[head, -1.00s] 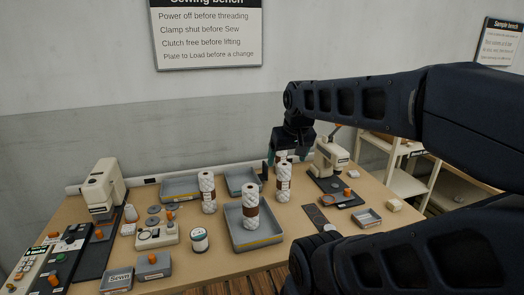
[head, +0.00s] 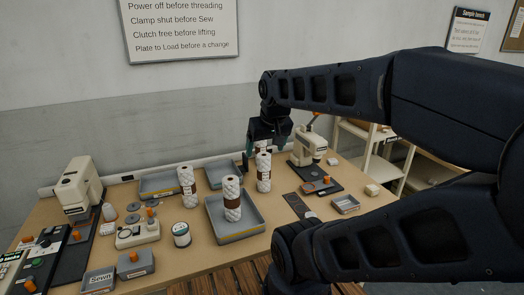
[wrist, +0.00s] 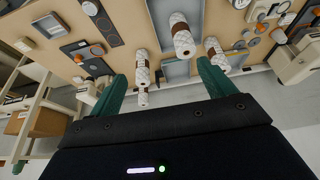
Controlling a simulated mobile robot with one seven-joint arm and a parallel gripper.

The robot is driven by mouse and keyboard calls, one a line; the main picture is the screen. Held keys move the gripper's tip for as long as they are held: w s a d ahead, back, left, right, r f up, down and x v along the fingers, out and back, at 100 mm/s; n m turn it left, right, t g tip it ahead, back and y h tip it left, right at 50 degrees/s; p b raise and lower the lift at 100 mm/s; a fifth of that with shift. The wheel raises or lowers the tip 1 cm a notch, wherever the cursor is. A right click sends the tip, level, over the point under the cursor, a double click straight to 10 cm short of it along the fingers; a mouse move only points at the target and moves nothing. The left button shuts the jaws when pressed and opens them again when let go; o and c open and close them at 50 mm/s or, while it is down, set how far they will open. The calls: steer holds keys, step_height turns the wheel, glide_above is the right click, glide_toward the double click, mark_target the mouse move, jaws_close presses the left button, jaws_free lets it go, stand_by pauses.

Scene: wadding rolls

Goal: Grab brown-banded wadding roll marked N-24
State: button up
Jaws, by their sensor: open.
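Three white wadding rolls with brown bands stand upright on the bench. One stands at the left (head: 187,188), one in the large grey tray (head: 210,229), and one at the right (head: 263,173). Their marks are too small to read, so I cannot tell which is N-24. My gripper (head: 266,150) is open, behind and slightly above the right roll. In the wrist view, the right roll (wrist: 142,77) appears between the green fingers (wrist: 162,72), closer to the left one. The tray roll (wrist: 182,36) and left roll (wrist: 217,54) show beyond.
Sewing machines stand at the left (head: 75,190) and right (head: 312,147) of the bench. Two grey trays, one at the back left (head: 158,186), lie behind the rolls. A thread spool (head: 181,235) and small bins (head: 135,265) stand at the front left. My arm covers the right side.

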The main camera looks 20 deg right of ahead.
steer(key=shift+o, duration=0.6)
steer(key=m+g+h, duration=0.1)
steer(key=m+h, duration=0.2)
steer(key=m, duration=0.6)
glide_above(261, 149)
steer(key=a, duration=0.2)
step_height(261, 149, down, 16)
steer(key=x, duration=1.1)
steer(key=shift+d+f, duration=0.2)
steer(key=shift+d, duration=0.3)
steer(key=shift+w, duration=0.1)
steer(key=c, duration=1.3)
